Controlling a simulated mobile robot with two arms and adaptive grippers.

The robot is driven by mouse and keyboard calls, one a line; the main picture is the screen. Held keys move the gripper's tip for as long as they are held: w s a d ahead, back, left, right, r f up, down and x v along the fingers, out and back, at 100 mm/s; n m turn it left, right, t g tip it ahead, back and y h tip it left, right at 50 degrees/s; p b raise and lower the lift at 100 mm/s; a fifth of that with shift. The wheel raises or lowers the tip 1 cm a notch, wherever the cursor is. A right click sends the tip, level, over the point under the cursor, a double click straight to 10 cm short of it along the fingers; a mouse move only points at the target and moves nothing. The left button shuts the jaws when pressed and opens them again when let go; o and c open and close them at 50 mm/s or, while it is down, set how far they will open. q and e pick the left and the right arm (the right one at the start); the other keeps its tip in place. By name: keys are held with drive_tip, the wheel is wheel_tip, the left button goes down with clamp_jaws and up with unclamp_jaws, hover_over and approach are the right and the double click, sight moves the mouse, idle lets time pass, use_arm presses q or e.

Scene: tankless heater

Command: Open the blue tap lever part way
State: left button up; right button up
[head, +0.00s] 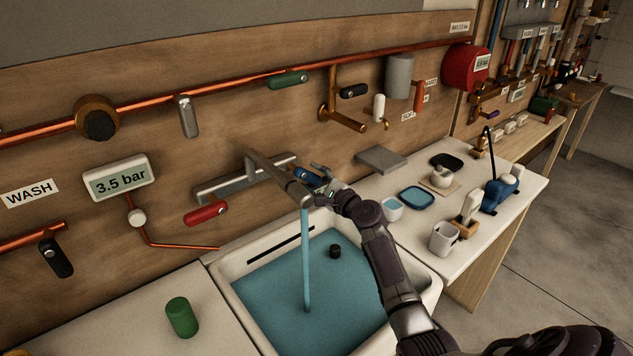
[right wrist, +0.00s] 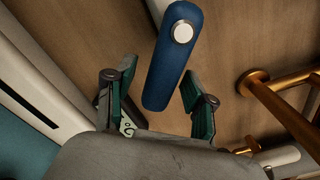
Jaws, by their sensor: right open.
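The blue tap lever (head: 307,178) is at the right end of the grey wall tap (head: 240,178), above the sink (head: 425,300). A blue stream of water (head: 306,260) falls from the tap's spout into the sink. A red lever (head: 206,214) is at the tap's left end. My right gripper (head: 325,186) is at the blue lever, partly covering it in the head view. In the right wrist view, my right gripper (right wrist: 158,103) is open, and the blue lever (right wrist: 172,65) extends down between its two fingers with gaps on both sides. My left gripper is not in view.
The sink holds blue water with a small dark object (head: 335,251) in it. A white cup (head: 392,209) and a blue dish (head: 416,197) stand on the right counter. A brass pipe (right wrist: 285,105) is right of the gripper. A green cylinder (head: 182,317) stands on the left counter.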

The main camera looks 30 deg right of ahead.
drive_tip(key=s, duration=1.2)
drive_tip(key=shift+d, duration=0.45)
